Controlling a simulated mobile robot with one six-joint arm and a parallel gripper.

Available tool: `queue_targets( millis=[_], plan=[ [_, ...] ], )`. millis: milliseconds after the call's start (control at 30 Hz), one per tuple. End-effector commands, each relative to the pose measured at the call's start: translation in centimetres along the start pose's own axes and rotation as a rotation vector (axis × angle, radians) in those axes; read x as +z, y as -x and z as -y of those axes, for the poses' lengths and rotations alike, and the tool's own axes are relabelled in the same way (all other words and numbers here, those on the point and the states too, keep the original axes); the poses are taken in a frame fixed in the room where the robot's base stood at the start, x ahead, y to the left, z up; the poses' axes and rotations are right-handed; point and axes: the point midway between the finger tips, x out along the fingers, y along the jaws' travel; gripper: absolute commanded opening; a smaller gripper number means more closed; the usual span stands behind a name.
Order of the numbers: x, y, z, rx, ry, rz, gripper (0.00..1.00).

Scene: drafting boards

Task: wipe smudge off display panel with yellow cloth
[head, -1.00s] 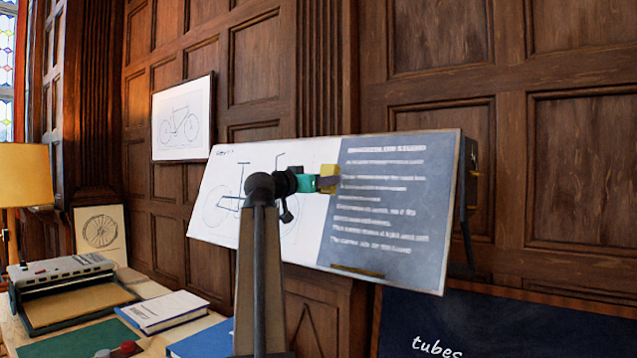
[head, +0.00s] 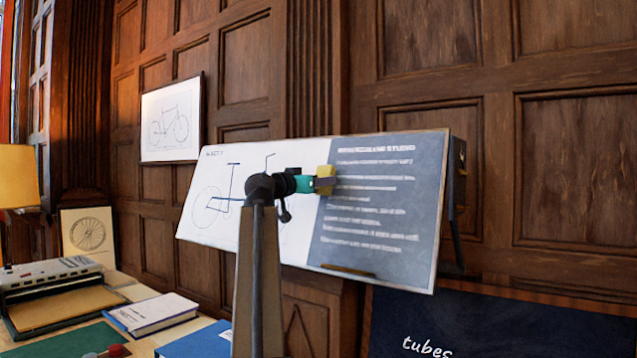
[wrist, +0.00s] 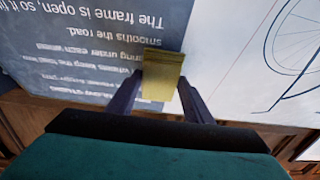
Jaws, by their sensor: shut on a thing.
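The display panel (head: 385,235) is a tilted board with a white left part showing a bicycle drawing and a dark grey right part with white lettering. My gripper (head: 325,180) is in front of its middle, shut on the yellow cloth (head: 325,173). In the wrist view the cloth (wrist: 163,75) is a small yellow block between the two dark fingers of my gripper (wrist: 162,90). It lies over the border between the dark and white parts. I cannot tell whether it touches the panel. I make out no smudge; the cloth may hide it.
A framed bicycle picture (head: 170,122) hangs on the wood wall at left. Below are a typewriter-like machine (head: 50,275), a white-covered book (head: 155,313) and a blue one (head: 200,342). A dark board (head: 480,325) stands at lower right.

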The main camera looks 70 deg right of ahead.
Motion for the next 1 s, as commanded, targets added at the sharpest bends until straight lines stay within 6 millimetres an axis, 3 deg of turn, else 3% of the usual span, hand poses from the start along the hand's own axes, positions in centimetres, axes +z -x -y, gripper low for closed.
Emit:
queue_targets(
  millis=[1000],
  plan=[
    [0.38, -0.93, -0.01, 0.000, 0.000, 0.000, 0.28]
  ],
)
